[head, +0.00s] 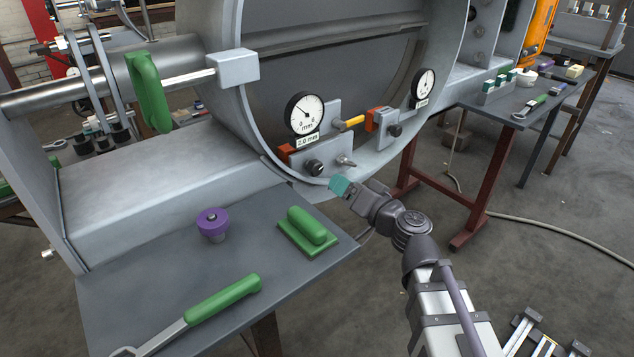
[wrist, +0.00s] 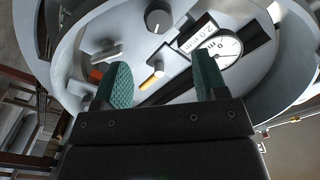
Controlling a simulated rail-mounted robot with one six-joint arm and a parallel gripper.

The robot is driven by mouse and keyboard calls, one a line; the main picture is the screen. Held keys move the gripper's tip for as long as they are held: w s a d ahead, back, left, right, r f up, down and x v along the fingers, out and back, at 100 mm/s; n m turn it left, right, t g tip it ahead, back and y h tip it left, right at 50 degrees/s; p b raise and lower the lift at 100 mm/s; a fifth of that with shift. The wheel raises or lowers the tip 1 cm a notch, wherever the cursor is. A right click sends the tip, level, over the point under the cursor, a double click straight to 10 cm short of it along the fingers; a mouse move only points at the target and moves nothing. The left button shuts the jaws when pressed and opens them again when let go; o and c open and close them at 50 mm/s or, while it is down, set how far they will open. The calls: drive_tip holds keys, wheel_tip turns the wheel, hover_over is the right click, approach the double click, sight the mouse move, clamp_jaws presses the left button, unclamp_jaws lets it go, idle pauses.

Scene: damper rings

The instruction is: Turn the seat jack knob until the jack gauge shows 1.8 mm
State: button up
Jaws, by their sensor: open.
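A white dial gauge (head: 304,114) marked mm stands on the inner ring, with a label (head: 307,140) reading 2.0 mm below it; its needle points to the upper left, but its scale is too small to read exactly. A dark round knob (head: 315,167), seemingly the seat jack knob, sits on the grey plate below. In the wrist view the knob (wrist: 158,20) and gauge (wrist: 217,47) lie beyond the fingertips. My gripper (head: 340,187) has teal fingers; it is open and empty, just below right of the knob and apart from it. The wrist view shows the gap between its fingers (wrist: 162,82).
A silver pin (head: 345,160) sticks out right of the knob. A yellow rod (head: 352,122), an orange-and-grey block (head: 382,127) and a second gauge (head: 423,85) are farther right. The near table holds a purple knob (head: 212,223) and green-handled tools (head: 308,230).

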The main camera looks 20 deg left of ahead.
sight(320, 169)
drive_tip(key=x, duration=1)
drive_tip(key=shift+w+a, duration=0.2)
drive_tip(key=shift+a, duration=0.15)
drive_tip(key=c, duration=0.9)
drive_tip(key=m, duration=0.4)
